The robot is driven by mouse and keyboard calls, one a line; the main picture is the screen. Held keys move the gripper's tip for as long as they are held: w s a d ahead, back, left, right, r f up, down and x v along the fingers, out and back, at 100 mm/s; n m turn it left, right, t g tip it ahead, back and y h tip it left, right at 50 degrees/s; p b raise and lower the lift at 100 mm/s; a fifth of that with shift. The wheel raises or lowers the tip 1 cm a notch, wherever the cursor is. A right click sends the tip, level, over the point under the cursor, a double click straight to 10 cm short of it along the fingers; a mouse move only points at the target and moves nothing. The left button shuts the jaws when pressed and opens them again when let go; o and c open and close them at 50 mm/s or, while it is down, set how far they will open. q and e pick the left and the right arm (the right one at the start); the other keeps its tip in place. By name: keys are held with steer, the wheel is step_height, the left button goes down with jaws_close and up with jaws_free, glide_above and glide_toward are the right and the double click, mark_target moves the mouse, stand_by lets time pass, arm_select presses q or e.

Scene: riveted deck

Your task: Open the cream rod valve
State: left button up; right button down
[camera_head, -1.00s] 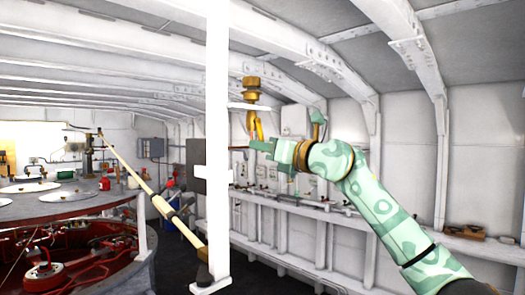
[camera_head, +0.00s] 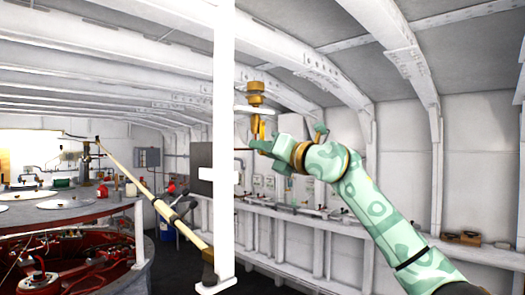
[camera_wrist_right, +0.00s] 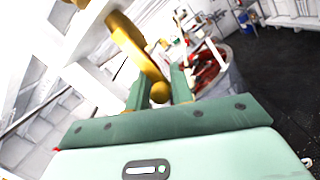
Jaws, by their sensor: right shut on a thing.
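The brass valve (camera_head: 255,93) is beside the white post in the head view, with its brass lever (camera_head: 257,126) hanging below. The lever also shows large in the wrist view (camera_wrist_right: 135,45), ending in a round knob (camera_wrist_right: 160,92). My right gripper (camera_head: 256,144) is shut on the lever's lower end; in the wrist view the knob lies between its two green fingers (camera_wrist_right: 159,90). My left gripper is out of view.
The white upright post (camera_head: 224,130) stands just left of the valve. A wall ledge (camera_head: 340,222) with small fittings runs behind my right arm. Ribbed white beams pass overhead.

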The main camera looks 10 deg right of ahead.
steer(key=shift+r, duration=0.1)
steer(key=c, duration=1.3)
jaws_free()
steer(key=shift+c, duration=0.2)
steer(key=shift+s+d+f, duration=0.1)
steer(key=shift+f, duration=0.1)
steer(key=shift+s+d+f+b, duration=0.1)
steer(key=shift+s+d+b, duration=0.05)
steer(key=shift+s+b, duration=0.15)
steer(key=b+v, duration=0.6)
steer(key=v, duration=0.9)
steer(key=shift+s+d, duration=0.15)
steer(key=shift+s, duration=0.05)
